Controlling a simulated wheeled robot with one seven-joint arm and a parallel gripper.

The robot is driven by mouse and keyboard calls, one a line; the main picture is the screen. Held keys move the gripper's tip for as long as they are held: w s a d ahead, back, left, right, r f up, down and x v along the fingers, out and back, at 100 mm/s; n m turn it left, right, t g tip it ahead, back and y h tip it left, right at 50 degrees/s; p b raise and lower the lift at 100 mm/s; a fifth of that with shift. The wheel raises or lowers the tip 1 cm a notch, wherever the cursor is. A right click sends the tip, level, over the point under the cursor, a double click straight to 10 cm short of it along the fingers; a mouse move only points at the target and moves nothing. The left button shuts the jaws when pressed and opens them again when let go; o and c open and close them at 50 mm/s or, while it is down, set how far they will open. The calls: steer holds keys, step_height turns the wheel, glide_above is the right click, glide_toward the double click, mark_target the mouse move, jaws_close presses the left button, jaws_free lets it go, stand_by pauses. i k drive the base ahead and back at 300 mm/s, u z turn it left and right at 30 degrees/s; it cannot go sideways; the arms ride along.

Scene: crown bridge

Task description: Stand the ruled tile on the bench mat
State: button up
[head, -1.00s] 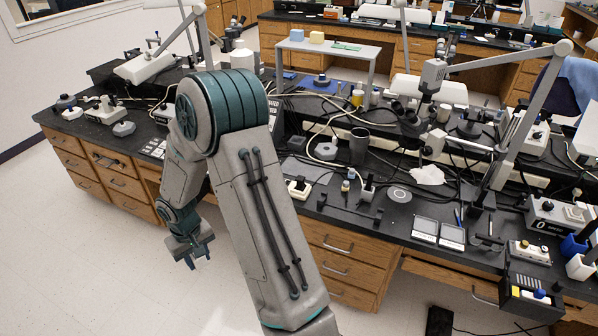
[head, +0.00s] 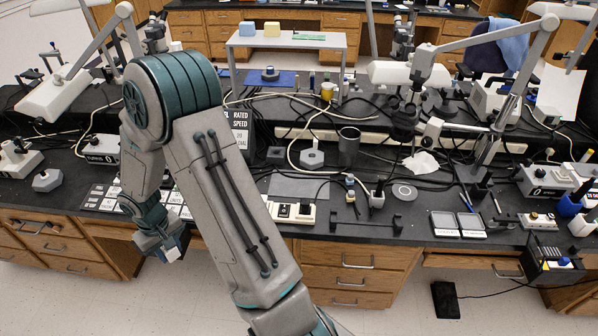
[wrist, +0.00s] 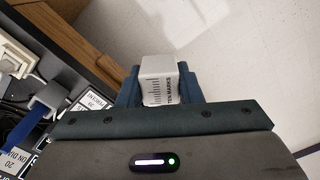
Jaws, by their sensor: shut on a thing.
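The ruled tile (wrist: 160,82) is a small white block with black ruler marks and lettering on one face. My gripper (wrist: 160,92) is shut on it, with a dark blue finger on each side. In the head view my gripper (head: 170,250) hangs in front of the bench's drawer fronts, left of centre, and the tile shows as a small pale patch at its tip. A flat grey mat (head: 298,188) lies on the black bench top, right of my gripper. A blue mat (head: 284,79) lies farther back under a raised shelf. I cannot tell which is the bench mat.
Labelled plates (head: 108,197) lie near the bench's front edge. A white switch box (head: 292,212) and a low black bar stand (head: 365,224) stand in front of the grey mat. A hexagonal grey block (head: 312,158) and a dark cup (head: 349,147) stand behind it, among loose cables.

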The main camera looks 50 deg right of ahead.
mark_target(300, 184)
steer(key=z, duration=0.65)
steer(key=i, duration=0.65)
steer(key=z, duration=0.9)
steer(key=i, duration=0.25)
steer(key=z, duration=0.3)
